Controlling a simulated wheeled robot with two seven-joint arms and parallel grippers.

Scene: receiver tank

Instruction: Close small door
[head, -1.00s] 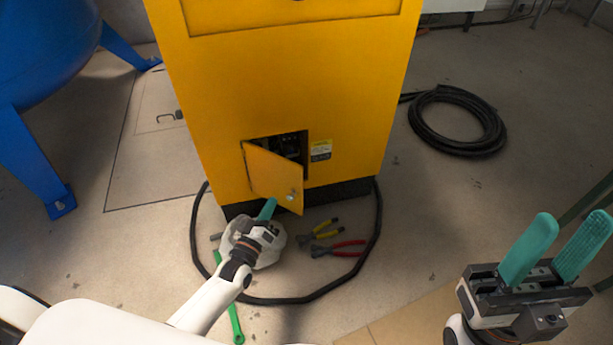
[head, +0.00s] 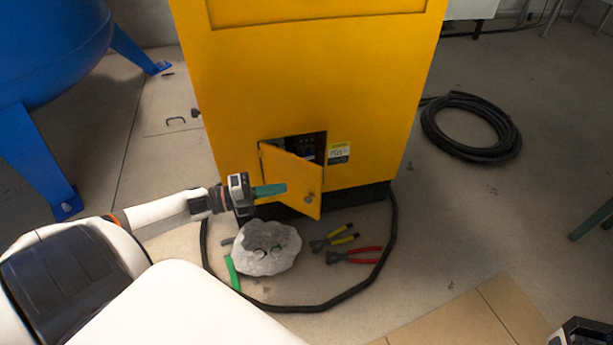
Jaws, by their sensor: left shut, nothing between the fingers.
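The small yellow door (head: 290,178) is low on the front of the yellow cabinet (head: 300,95). It stands partly open, hinged at its left, with a round knob near its right edge. Dark parts show in the opening (head: 312,148) behind it. My left gripper (head: 284,188) is shut and empty, its green fingers pointing right. Its tips are in front of the door's lower left part; I cannot tell whether they touch it. Of my right gripper only a dark piece of its body shows at the bottom right corner; its fingers are out of view.
A pale rock-like lump (head: 266,250), yellow-handled pliers (head: 334,240), red-handled pliers (head: 355,256) and a green tool (head: 232,272) lie on the floor, ringed by a black cable (head: 320,306). A hose coil (head: 470,128) lies right; a blue tank (head: 50,40) stands left.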

